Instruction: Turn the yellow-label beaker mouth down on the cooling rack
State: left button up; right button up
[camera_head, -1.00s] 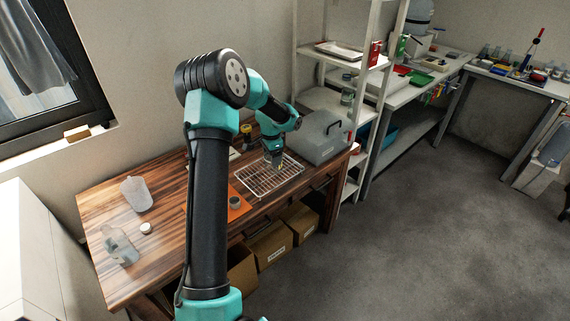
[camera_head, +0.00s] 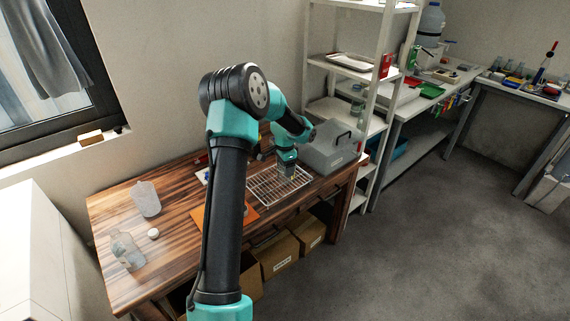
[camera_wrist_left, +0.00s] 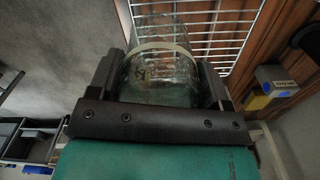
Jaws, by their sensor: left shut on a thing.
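My left gripper (camera_head: 287,176) is over the wire cooling rack (camera_head: 262,195) on the wooden table. In the left wrist view, my left gripper (camera_wrist_left: 160,88) is shut on a clear glass beaker (camera_wrist_left: 160,68), one finger on each side. A pale band runs around the glass; I cannot tell whether it is the yellow label. The rack (camera_wrist_left: 228,28) shows beyond the beaker. I cannot tell which way the mouth faces or whether the glass touches the rack. My right gripper is not in view.
A grey case (camera_head: 328,155) stands close to the right of the rack. An orange mat (camera_head: 250,213) lies left of the rack, partly hidden by my arm. Clear vessels (camera_head: 146,199) and a small white item (camera_head: 153,233) are on the left table. Shelving (camera_head: 343,110) rises behind the case.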

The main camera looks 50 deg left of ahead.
pick_arm(q)
jog(key=shift+f, duration=1.85)
jog(key=shift+f, duration=0.3)
jog(key=o, duration=1)
notch_tip(320, 180, up, 17)
jog(key=shift+r, duration=0.2)
jog(key=shift+f, duration=0.1)
dwell(0.4)
